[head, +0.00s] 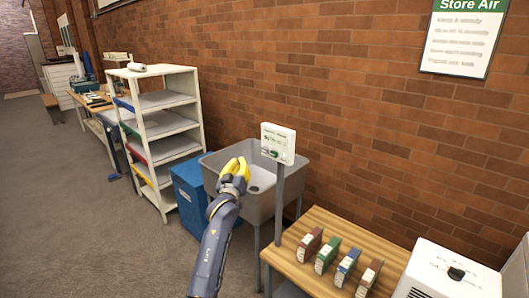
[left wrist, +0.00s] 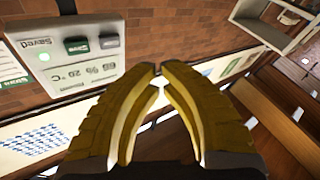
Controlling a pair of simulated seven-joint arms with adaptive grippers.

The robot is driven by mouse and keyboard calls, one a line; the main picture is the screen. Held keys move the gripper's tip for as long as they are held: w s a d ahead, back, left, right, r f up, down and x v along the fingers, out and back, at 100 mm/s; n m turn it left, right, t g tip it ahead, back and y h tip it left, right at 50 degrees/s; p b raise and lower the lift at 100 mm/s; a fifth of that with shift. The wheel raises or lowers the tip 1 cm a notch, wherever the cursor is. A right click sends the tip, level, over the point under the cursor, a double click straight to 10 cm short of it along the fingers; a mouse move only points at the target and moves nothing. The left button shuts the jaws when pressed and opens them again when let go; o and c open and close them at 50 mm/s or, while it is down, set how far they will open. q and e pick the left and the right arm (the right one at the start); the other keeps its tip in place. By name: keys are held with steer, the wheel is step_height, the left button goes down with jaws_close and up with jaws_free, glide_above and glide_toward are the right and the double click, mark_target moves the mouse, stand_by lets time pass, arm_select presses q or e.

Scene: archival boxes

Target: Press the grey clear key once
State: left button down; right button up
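A white wall-side panel on a post (head: 278,142) carries a small display and two keys. My right gripper is not in view.
A grey sink (head: 262,205) stands behind my left gripper, with a blue bin (head: 188,192) beside it. A wooden table (head: 330,230) holds several coloured boxes and a white device (head: 450,275). White shelving (head: 160,130) stands at left.

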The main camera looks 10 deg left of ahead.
mark_target(265, 150)
arm_select(q)
steer(key=r+n, duration=0.1)
steer(key=s+r, duration=0.1)
steer(key=shift+a+r+n, duration=0.2)
steer(key=shift+r+n, duration=0.15)
steer(key=shift+n, duration=0.05)
steer(key=shift+w, duration=0.1)
steer(key=w+d, duration=0.4)
steer(key=w, duration=0.3)
steer(key=shift+w+d, duration=0.15)
steer(key=shift+w, duration=0.05)
stand_by(0.3)
steer(key=c, duration=2.1)
jaws_free()
jaws_close()
